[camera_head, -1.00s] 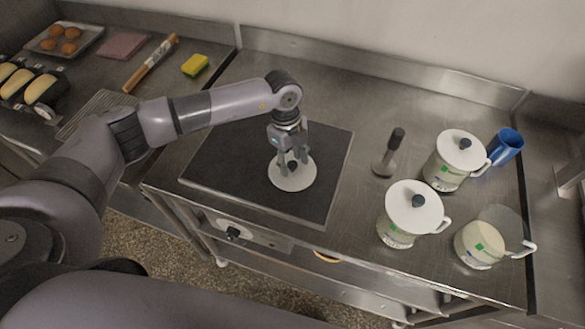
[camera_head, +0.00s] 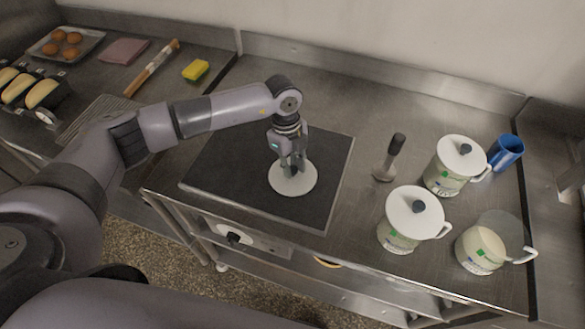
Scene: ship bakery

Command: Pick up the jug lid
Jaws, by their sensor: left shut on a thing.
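A round white jug lid (camera_head: 292,183) lies on, or just above, the dark square plate (camera_head: 235,190); I cannot tell which. My left gripper (camera_head: 291,168) points down over the lid's middle, shut on its dark knob, which the fingers mostly hide. An open jug (camera_head: 480,250) with pale contents stands at the front right. Two other jugs have white lids with dark knobs on, one at the front (camera_head: 398,238) and one behind it (camera_head: 440,181). My right gripper is not in view.
A dark-handled utensil (camera_head: 391,158) stands right of the plate, and a blue cup (camera_head: 505,152) stands at the right. A yellow sponge (camera_head: 195,70), rolling pin (camera_head: 152,68), pink cloth (camera_head: 124,51), egg tray (camera_head: 66,43) and bread loaves (camera_head: 42,93) lie at the left.

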